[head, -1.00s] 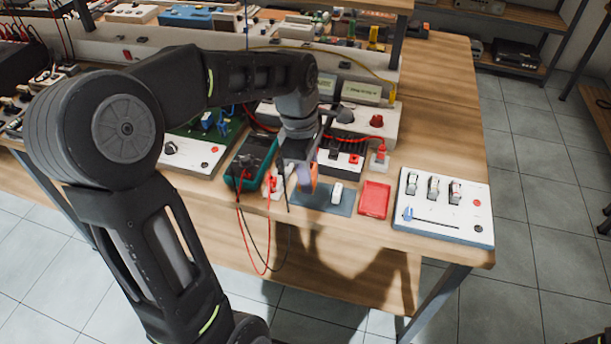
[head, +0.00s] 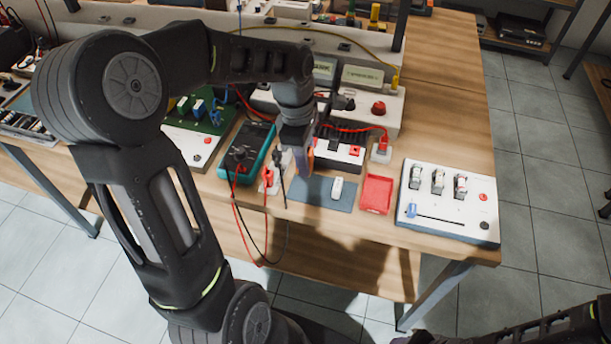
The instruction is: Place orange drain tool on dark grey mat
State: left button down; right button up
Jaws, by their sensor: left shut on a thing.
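The dark grey mat (head: 313,203) lies flat near the table's front edge, with a small white object (head: 337,188) on it. My left gripper (head: 302,170) is above the mat's back left part, pointing down. It is shut on an orange thing (head: 309,162), seemingly the orange drain tool, of which only a small part shows beside the fingers. The rest of the tool is hidden by the gripper. I cannot tell whether the tool touches the mat. My right arm shows at the bottom right, but its gripper is out of view.
A red tray (head: 377,194) lies right of the mat, and a white switch panel (head: 448,203) lies further right. A teal multimeter (head: 246,150) with hanging red and black leads is at the left. A black and white power unit (head: 343,152) stands behind the mat.

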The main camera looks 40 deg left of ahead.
aim_at(306, 187)
pick_arm(q)
jog(key=shift+f, duration=1.05)
jog(key=shift+f, duration=1.85)
jog(key=shift+f, duration=0.1)
jog(key=shift+f, duration=0.15)
jog(key=c, duration=1.1)
grip_release()
jog(key=shift+r, duration=0.2)
jog(key=r, duration=0.4)
jog(key=a+r, duration=0.1)
jog(key=r, duration=0.7)
jog(key=shift+s+a, duration=0.2)
jog(key=shift+s, duration=0.05)
